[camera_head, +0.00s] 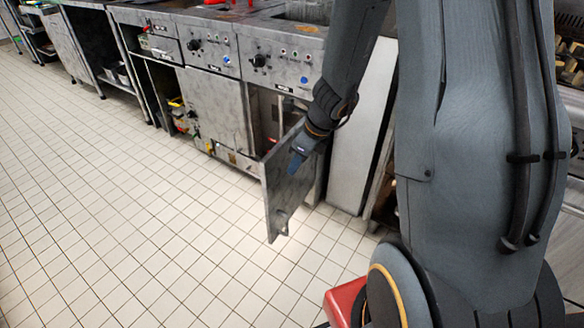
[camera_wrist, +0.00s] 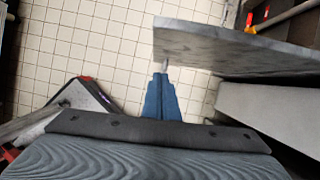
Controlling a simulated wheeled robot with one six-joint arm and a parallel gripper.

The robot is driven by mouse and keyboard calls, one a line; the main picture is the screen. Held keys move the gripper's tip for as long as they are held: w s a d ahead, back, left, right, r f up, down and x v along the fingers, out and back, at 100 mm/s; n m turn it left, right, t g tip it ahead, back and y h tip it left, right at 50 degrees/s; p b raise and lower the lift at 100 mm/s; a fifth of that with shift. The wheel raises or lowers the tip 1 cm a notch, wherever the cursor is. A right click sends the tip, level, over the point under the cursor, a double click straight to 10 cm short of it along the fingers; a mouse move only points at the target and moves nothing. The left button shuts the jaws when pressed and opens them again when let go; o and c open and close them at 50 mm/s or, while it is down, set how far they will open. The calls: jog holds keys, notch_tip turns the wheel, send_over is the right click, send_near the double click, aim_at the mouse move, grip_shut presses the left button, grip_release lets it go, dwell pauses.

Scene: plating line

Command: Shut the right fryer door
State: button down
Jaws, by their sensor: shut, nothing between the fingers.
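The right fryer door (camera_head: 278,190) is a grey metal panel that stands open, swung out from its cabinet over the floor. A small handle (camera_head: 282,220) shows low near its free edge. The door also shows in the wrist view (camera_wrist: 235,45), reaching from the upper middle to the right edge. My gripper (camera_head: 294,164) has blue fingers, is shut and empty, and overlaps the door's right-hand face in the head view. In the wrist view the fingertips (camera_wrist: 160,78) are close to the door near its free edge; I cannot tell whether they touch.
The right fryer's cabinet opening (camera_head: 268,115) is exposed behind the door. The left fryer door (camera_head: 214,106) is closed. A pale side panel (camera_head: 362,125) stands right of the fryer. The tiled floor (camera_head: 120,200) is clear to the left.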

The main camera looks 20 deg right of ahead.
aim_at(277, 174)
jog(key=shift+w+a+f+b, duration=0.3)
jog(key=shift+w+a+f, duration=0.45)
jog(key=shift+f, duration=0.3)
jog(key=shift+w+a+f+b, duration=0.3)
jog(key=shift+w+a+f, duration=0.25)
jog(key=shift+w+f, duration=0.4)
jog(key=shift+w+a+f+b, duration=0.3)
jog(key=shift+w+a+f, duration=0.4)
jog(key=shift+f, duration=0.4)
